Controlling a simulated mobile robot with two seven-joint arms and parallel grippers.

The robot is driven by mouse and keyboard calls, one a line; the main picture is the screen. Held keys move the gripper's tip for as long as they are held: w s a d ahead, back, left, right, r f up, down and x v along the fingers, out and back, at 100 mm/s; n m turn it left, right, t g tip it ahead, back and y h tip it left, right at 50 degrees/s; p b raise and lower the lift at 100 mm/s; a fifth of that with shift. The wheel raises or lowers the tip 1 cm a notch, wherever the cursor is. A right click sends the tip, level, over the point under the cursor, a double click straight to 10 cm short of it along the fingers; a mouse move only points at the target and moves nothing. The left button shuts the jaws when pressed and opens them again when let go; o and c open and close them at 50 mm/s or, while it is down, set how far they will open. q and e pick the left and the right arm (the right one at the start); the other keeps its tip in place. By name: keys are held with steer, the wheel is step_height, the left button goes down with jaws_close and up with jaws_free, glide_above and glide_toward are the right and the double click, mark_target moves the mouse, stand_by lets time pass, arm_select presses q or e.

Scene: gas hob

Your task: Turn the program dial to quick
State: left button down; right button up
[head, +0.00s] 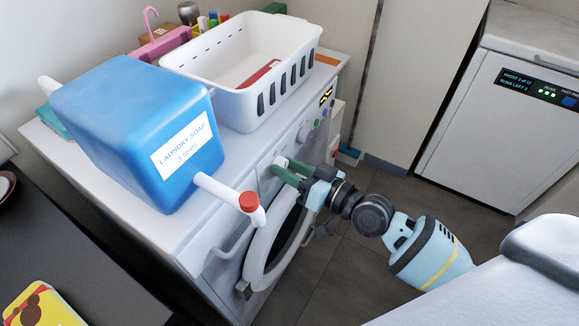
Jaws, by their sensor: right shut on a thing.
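The washing machine (215,235) stands in the middle with its control panel along the top of its front. My right gripper (281,166) reaches in from the right to this panel. Its green fingers are shut on a small pale knob, which appears to be the program dial (280,160); the fingers hide most of it. The dial's marks and pointer cannot be read. Another round knob (305,133) sits farther along the panel, near small buttons and a lit display (326,96). My left gripper is not in view.
A blue laundry soap container (125,125) with a red-capped spout (249,201) overhangs the front edge near the gripper. A white basket (275,107) stands behind it on the machine. The round door (255,262) is below. Another appliance (500,130) stands right, across open floor.

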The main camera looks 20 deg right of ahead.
steer(key=shift+m, duration=0.9)
steer(key=m+p, duration=0.1)
steer(key=m, duration=0.1)
steer(key=shift+m, duration=0.3)
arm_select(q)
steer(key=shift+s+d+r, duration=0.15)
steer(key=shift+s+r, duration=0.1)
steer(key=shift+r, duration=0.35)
arm_select(e)
steer(key=m, duration=0.4)
steer(key=shift+d+g, duration=0.15)
steer(key=shift+g, duration=0.25)
steer(key=shift+f, duration=0.1)
steer(key=o, duration=1)
